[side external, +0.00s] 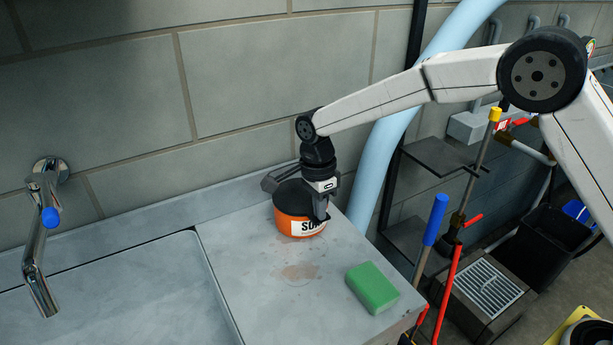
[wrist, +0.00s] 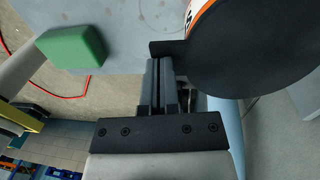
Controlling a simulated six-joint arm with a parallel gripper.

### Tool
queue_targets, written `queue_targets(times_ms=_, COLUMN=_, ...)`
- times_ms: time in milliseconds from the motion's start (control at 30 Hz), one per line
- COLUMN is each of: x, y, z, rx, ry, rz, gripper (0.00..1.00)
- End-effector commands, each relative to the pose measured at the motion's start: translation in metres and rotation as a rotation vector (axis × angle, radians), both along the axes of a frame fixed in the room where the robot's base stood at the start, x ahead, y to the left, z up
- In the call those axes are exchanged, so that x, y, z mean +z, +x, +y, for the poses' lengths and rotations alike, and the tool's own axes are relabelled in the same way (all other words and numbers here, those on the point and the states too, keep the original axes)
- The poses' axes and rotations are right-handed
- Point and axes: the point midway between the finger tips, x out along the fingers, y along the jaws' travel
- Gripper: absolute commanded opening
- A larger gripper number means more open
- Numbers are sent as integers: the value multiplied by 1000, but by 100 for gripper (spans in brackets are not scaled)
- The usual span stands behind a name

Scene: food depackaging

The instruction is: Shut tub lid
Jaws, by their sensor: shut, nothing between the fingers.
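An orange tub (side external: 292,225) with a white label stands on the grey counter near the back wall. Its black lid (side external: 290,198) is over the top; from these views I cannot tell whether it is fully seated. In the wrist view the lid (wrist: 255,50) fills the upper right as a large dark disc, with a strip of the orange and white tub wall (wrist: 196,8) beside it. My gripper (side external: 321,218) is at the right side of the tub, pointing down. In the wrist view its fingers (wrist: 163,65) are together with nothing between them, close to the lid's edge.
A green sponge (side external: 373,287) lies on the counter (side external: 250,290) in front and to the right of the tub. A sink basin (side external: 130,300) and a tap (side external: 42,235) are at the left. Bare counter lies in front of the tub. The counter's right edge drops to the floor.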

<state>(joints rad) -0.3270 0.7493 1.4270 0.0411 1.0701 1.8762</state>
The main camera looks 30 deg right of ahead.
Motion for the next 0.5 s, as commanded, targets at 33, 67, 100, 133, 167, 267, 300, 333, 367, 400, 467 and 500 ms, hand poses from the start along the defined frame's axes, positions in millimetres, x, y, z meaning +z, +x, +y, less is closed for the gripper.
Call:
queue_targets(times_ms=33, x=-1, y=-2, z=0, rx=0, ry=-2, rz=8, gripper=0)
queue_targets(times_ms=67, x=1, y=-2, z=0, rx=0, ry=-2, rz=7, gripper=0)
queue_targets(times_ms=100, x=4, y=-2, z=0, rx=0, ry=-2, rz=7, gripper=0)
queue_targets(times_ms=133, x=7, y=-1, z=0, rx=0, ry=-1, rz=5, gripper=0)
queue_targets(times_ms=167, x=10, y=-1, z=0, rx=0, ry=-1, rz=3, gripper=0)
queue_targets(times_ms=267, x=22, y=0, z=0, rx=0, ry=0, rz=0, gripper=0)
queue_targets(times_ms=300, x=28, y=0, z=0, rx=0, ry=1, rz=-2, gripper=0)
queue_targets(times_ms=333, x=32, y=0, z=0, rx=0, ry=1, rz=-4, gripper=0)
queue_targets(times_ms=367, x=37, y=0, z=0, rx=0, ry=1, rz=-4, gripper=0)
queue_targets(times_ms=400, x=43, y=0, z=0, rx=0, ry=1, rz=-5, gripper=0)
queue_targets(times_ms=467, x=54, y=1, z=0, rx=0, ry=1, rz=-5, gripper=0)
queue_targets(times_ms=500, x=61, y=1, z=0, rx=0, ry=2, rz=-7, gripper=0)
